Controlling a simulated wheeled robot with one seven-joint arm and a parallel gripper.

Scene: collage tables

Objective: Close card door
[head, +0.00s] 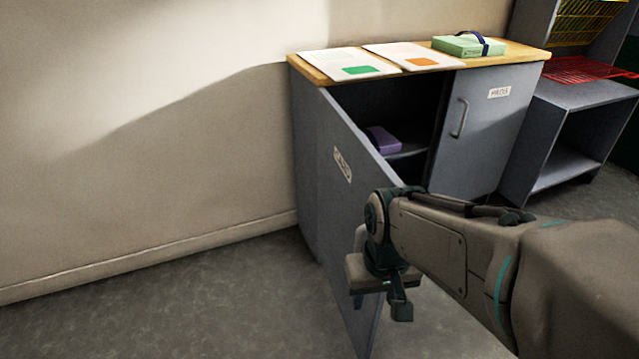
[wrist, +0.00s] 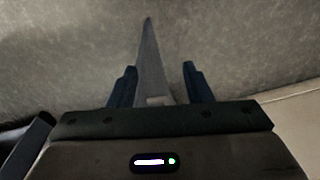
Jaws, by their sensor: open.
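The card door (head: 338,205) is the left door of the grey cabinet. It stands wide open, swung out toward me, with a small white label on its outer face. My gripper (head: 383,297) points down at the door's free end, which my arm partly hides in the head view. In the wrist view my gripper (wrist: 158,74) is open, with its two dark fingers apart. The door (wrist: 150,62) shows between them as a narrow grey wedge, nearer the left finger. I cannot tell whether either finger touches it.
The cabinet's wooden top (head: 420,67) holds papers and a green box (head: 467,46). A purple box (head: 382,139) lies inside the open compartment. The right door (head: 483,125) is shut. A grey shelf unit (head: 570,125) stands at right. Floor left of the door is clear.

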